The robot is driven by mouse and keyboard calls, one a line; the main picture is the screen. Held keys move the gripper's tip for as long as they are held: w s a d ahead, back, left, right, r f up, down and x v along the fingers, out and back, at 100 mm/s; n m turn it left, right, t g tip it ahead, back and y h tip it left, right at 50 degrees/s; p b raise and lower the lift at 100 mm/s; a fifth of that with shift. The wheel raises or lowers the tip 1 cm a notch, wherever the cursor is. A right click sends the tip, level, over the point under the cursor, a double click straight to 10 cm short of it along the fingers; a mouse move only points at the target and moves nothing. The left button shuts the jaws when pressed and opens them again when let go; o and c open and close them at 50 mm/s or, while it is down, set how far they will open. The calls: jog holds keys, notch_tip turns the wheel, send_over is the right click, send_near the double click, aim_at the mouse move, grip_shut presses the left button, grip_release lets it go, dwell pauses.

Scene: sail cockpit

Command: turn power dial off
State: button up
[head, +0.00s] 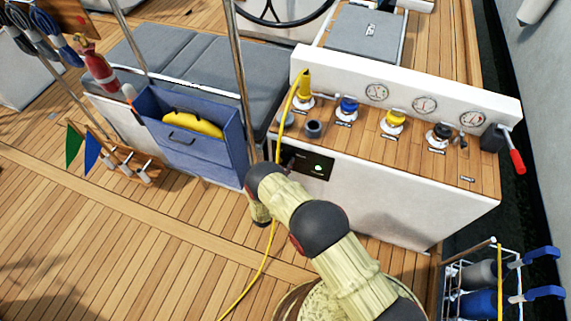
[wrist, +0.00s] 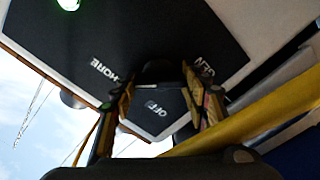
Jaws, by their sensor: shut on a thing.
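The black power panel (head: 318,160) is on the white front of the console in the head view. In the wrist view the panel (wrist: 120,35) shows close up and tilted, with the labels SHORE, OFF and GEN. The dark power dial (wrist: 160,70) shows between the fingertips of my gripper (wrist: 160,88), which is shut on it. The OFF label shows between the fingers. Which label the dial points to I cannot tell.
A green light (head: 319,168) glows on the panel. A yellow cable (head: 265,262) hangs from the yellow plug (head: 304,86) down past my arm to the deck. A blue bin (head: 195,145) stands left of the arm. A metal post (head: 242,80) rises close by. Open deck lies at lower left.

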jog(key=shift+n+b, duration=0.3)
jog(key=shift+n, duration=0.1)
jog(key=n+b, duration=0.2)
jog(key=shift+a+f+n, duration=0.1)
jog(key=shift+f+n, duration=0.05)
jog(key=shift+n, duration=0.25)
jog(key=n+b, duration=0.3)
jog(key=n, duration=0.2)
jog(key=n+b, duration=0.2)
jog(key=n, duration=0.3)
jog(key=shift+f, duration=0.1)
jog(key=shift+n+b, duration=0.6)
jog(key=shift+n, duration=1.4)
jog(key=o, duration=1.2)
jog(key=shift+c, duration=0.2)
